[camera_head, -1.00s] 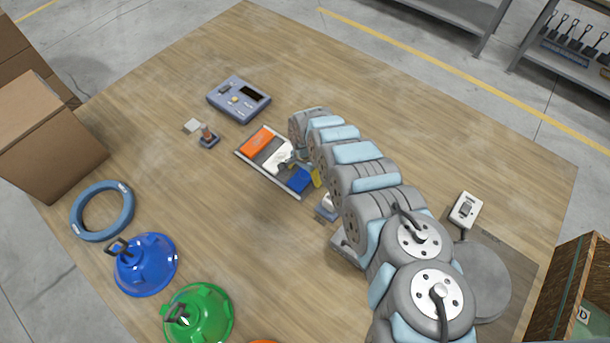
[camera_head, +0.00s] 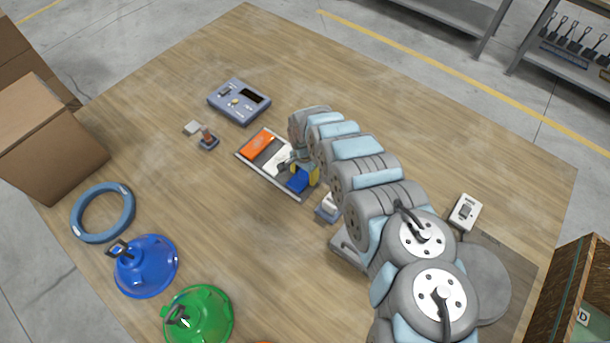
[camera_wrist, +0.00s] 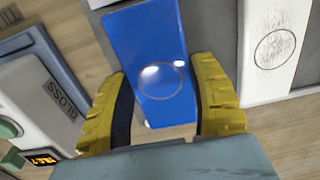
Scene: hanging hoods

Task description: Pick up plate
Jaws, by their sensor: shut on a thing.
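A blue plate (camera_head: 297,182) lies at the near right end of a shallow tray (camera_head: 270,176), beside a white plate (camera_head: 276,160) and an orange plate (camera_head: 257,143). My gripper (camera_wrist: 160,80) has its yellow fingers on both sides of the blue plate's near end, and is shut on it. The blue plate (camera_wrist: 150,40) shows a round mark and bright reflections in the wrist view. The white plate (camera_wrist: 270,75) is to its right there. In the head view my arm comes over the tray from the right. I cannot tell whether the plate is lifted.
A gloss meter (camera_wrist: 35,100) stands close left of my gripper in the wrist view. A grey-blue instrument (camera_head: 239,101) and a small stand (camera_head: 208,142) are behind the tray. A blue ring (camera_head: 103,212), blue hood (camera_head: 146,265) and green hood (camera_head: 199,315) lie at left. The table's middle is clear.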

